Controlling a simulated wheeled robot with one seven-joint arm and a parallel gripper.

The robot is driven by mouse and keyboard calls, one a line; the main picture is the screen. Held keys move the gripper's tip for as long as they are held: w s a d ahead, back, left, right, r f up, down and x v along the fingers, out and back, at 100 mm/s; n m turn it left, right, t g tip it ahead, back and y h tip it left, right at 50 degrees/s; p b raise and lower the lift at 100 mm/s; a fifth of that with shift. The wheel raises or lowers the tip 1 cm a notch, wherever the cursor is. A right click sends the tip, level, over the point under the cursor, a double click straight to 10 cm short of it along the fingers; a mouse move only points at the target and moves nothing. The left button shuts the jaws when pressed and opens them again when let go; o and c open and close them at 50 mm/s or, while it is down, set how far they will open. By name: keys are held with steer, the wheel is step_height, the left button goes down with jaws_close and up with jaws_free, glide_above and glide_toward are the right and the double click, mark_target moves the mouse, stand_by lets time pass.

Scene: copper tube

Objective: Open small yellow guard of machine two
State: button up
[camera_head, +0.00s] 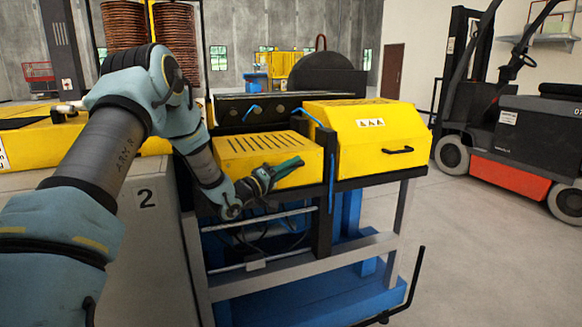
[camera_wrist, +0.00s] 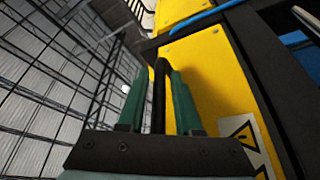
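The small yellow guard (camera_head: 265,155) is a low box with slots in its top, at the middle of the machine frame in the head view. It looks closed. My gripper (camera_head: 290,168) is at its front right side. In the wrist view, my gripper's green fingers (camera_wrist: 158,90) stand apart on either side of a black handle bar (camera_wrist: 159,100), with narrow gaps showing. The bar is beside a yellow panel (camera_wrist: 200,75) with a warning label. The handle is hidden behind my gripper in the head view.
A larger yellow guard (camera_head: 380,138) with a black handle is just right of the small one. A black post (camera_head: 325,190) with a blue hose stands between them. A grey cabinet marked 2 (camera_head: 147,230) is at left. A forklift (camera_head: 510,140) stands at right, with clear floor before it.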

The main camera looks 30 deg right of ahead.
jaws_close()
stand_by(1.1)
